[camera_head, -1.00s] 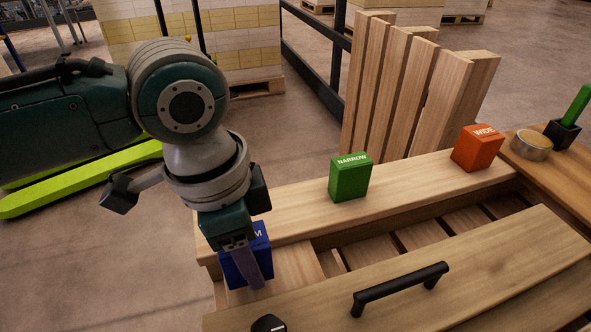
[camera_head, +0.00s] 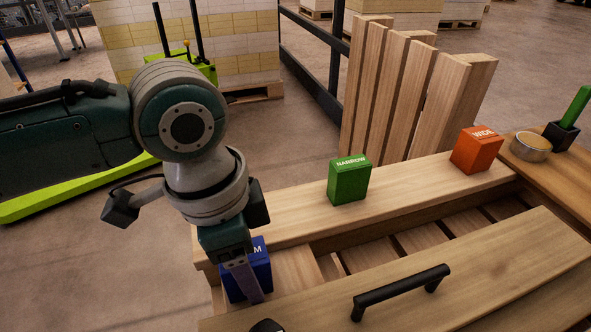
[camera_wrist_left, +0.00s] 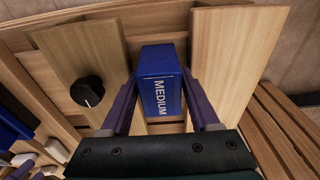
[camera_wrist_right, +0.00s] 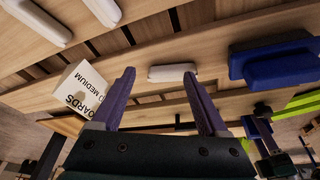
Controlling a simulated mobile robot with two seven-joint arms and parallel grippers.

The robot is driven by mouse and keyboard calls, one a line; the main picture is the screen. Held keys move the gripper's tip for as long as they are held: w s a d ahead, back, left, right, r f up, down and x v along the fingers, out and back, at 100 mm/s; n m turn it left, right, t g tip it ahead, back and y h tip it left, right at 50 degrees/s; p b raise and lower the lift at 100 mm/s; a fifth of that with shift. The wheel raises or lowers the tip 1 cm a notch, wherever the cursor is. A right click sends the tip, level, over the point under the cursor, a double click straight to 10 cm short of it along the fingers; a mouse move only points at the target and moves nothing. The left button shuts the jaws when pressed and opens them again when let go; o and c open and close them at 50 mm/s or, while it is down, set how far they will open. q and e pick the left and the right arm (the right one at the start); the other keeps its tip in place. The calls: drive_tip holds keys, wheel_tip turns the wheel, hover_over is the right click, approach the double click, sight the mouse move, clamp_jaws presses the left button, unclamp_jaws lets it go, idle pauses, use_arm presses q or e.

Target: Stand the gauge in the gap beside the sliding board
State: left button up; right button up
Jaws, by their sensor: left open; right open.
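The blue MEDIUM gauge (camera_head: 258,280) stands at the left end of the bench, low between the back rail (camera_head: 290,217) and the sliding board with a black handle (camera_head: 490,265). The left wrist view shows the blue gauge (camera_wrist_left: 159,85) in the gap between the knobbed board (camera_wrist_left: 85,55) and the other board (camera_wrist_left: 235,55). My left gripper (camera_head: 250,297) is open, with its fingers on either side of the gauge. Whether a finger touches it, I cannot tell. The gauge's foot is hidden. My right gripper (camera_wrist_right: 160,75) is open and empty, and is outside the head view.
A green NARROW block (camera_head: 349,182) and an orange WIDE block (camera_head: 476,150) stand on the back rail. A tape roll (camera_head: 531,147) and a black cup (camera_head: 562,135) are at the right. A card reading BOARDS TO MEDIUM (camera_wrist_right: 82,90) shows in the right wrist view.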

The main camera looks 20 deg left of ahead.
use_arm(q)
drive_tip(key=r+p, duration=0.1)
drive_tip(key=r, duration=0.2)
drive_tip(key=r+p, duration=0.1)
drive_tip(key=r, duration=0.3)
drive_tip(key=a+r+p, duration=0.1)
drive_tip(key=r+p, duration=0.1)
drive_tip(key=r, duration=0.2)
drive_tip(key=shift+s+a+r, duration=0.1)
drive_tip(key=shift+s+r, duration=0.05)
drive_tip(key=shift+s, duration=0.2)
drive_tip(key=s+d+n, duration=0.1)
drive_tip(key=s, duration=0.1)
drive_tip(key=s+d+f+t+h, duration=0.1)
drive_tip(key=s+d, duration=0.1)
drive_tip(key=s+d+n+h, duration=0.1)
drive_tip(key=s+d, duration=0.1)
drive_tip(key=shift+f+n+t, duration=0.25)
drive_tip(key=shift+n+t, duration=0.05)
drive_tip(key=s+a+n+t+y, duration=0.1)
drive_tip(key=s+a+n+y, duration=0.2)
drive_tip(key=s+a+n, duration=0.3)
drive_tip(key=s+a, duration=0.2)
drive_tip(key=a, duration=0.1)
drive_tip(key=shift+a+n, duration=0.25)
drive_tip(key=shift+n, duration=0.05)
